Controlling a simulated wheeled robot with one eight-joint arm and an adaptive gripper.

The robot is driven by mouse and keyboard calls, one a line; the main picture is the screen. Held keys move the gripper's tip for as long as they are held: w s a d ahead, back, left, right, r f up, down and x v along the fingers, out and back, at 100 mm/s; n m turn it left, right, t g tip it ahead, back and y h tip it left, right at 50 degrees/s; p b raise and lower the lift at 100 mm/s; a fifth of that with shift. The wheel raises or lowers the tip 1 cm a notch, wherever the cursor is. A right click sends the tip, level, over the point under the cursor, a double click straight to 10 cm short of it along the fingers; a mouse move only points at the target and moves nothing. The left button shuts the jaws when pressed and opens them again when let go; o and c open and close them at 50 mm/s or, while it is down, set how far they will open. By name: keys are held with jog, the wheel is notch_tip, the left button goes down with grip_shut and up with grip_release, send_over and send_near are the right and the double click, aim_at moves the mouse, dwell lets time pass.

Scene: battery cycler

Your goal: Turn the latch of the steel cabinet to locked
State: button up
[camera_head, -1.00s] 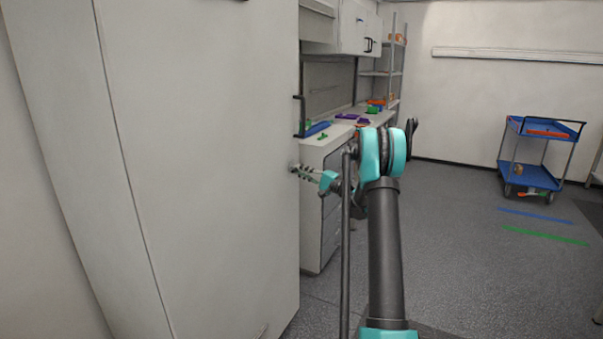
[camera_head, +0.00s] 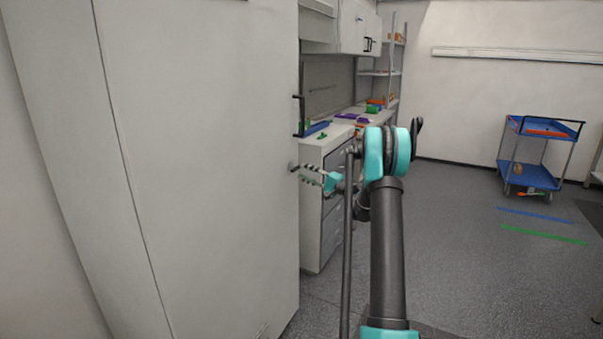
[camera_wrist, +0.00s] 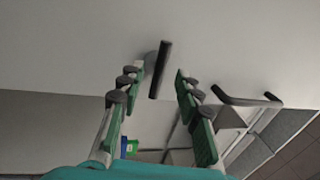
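The steel cabinet (camera_head: 200,150) is the tall pale body filling the left of the head view. Its latch (camera_head: 292,167) shows as a small grey piece at the right edge of the door. In the wrist view the latch (camera_wrist: 161,70) is a dark bar on a round base, slightly tilted from upright. My gripper (camera_head: 306,175) is just right of the latch, pointing at the door. In the wrist view my gripper (camera_wrist: 152,75) is open, its two fingers apart on either side of the latch, with visible gaps. Actual contact is not visible.
A bracket-shaped door handle (camera_head: 299,115) sticks out above the latch and lies right of my fingers in the wrist view (camera_wrist: 247,101). A drawer counter (camera_head: 312,215) stands behind my gripper. A blue cart (camera_head: 530,178) is far right. Floor between is open.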

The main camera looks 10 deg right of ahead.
jog(key=v, duration=0.9)
jog(key=shift+s+d, duration=0.2)
jog(key=shift+f, duration=0.1)
jog(key=s+a+f+n+g+h, duration=0.2)
jog(key=s+a+g+h, duration=0.15)
jog(key=s+a, duration=0.5)
jog(key=s+a+f+n+g+h, duration=0.1)
jog(key=s+a+f+g+h, duration=0.25)
jog(key=s, duration=0.85)
jog(key=s+d+f+n+h, duration=0.1)
jog(key=s+d+f+h, duration=0.1)
jog(key=s, duration=0.7)
jog(key=s+d+f+n+h, duration=0.1)
jog(key=s+f+h, duration=0.3)
jog(key=s, duration=0.4)
jog(key=s+d+f+n+h, duration=0.2)
jog(key=s+f+h, duration=0.1)
jog(key=s, duration=0.6)
jog(key=shift+s+d+f+g, duration=0.3)
jog(key=shift+s, duration=0.05)
